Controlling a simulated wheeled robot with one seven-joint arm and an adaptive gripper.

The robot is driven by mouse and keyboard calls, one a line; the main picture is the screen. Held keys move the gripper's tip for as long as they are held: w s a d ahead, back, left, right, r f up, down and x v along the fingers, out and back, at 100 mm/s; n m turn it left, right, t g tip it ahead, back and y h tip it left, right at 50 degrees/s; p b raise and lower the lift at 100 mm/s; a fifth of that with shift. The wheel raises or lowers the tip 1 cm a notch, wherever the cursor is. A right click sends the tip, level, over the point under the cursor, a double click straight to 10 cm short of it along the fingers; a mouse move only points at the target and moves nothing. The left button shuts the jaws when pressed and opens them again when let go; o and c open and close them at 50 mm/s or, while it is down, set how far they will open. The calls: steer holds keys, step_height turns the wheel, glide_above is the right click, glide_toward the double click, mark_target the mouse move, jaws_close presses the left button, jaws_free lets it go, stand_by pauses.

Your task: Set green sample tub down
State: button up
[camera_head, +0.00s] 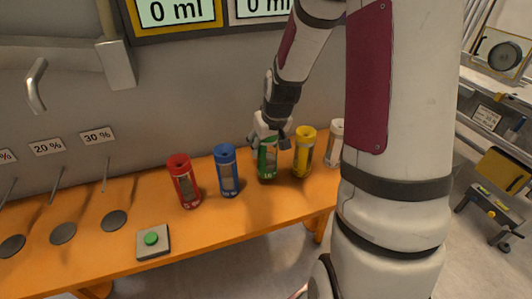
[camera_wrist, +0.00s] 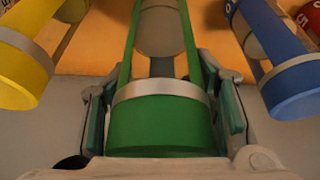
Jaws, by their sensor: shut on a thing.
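The green sample tub (camera_head: 267,160) stands upright at the orange bench, between the blue tub and the yellow tub. My gripper (camera_head: 270,140) is around its upper part from above and shut on it. In the wrist view the green tub (camera_wrist: 160,118) fills the middle, with a grey band around it and a finger on each side. Whether the tub's base touches the bench cannot be told, as the base is hard to make out.
A blue tub (camera_head: 227,172) and a red tub (camera_head: 184,182) stand to the left. A yellow tub (camera_head: 304,152) and a white tub (camera_head: 334,146) stand to the right. A box with a green button (camera_head: 151,238) lies on the bench (camera_head: 215,225).

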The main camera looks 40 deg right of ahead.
mark_target(265, 154)
steer(key=shift+f, duration=1.7)
steer(key=shift+f, duration=0.1)
steer(key=o, duration=1.5)
steer(key=shift+o, duration=0.2)
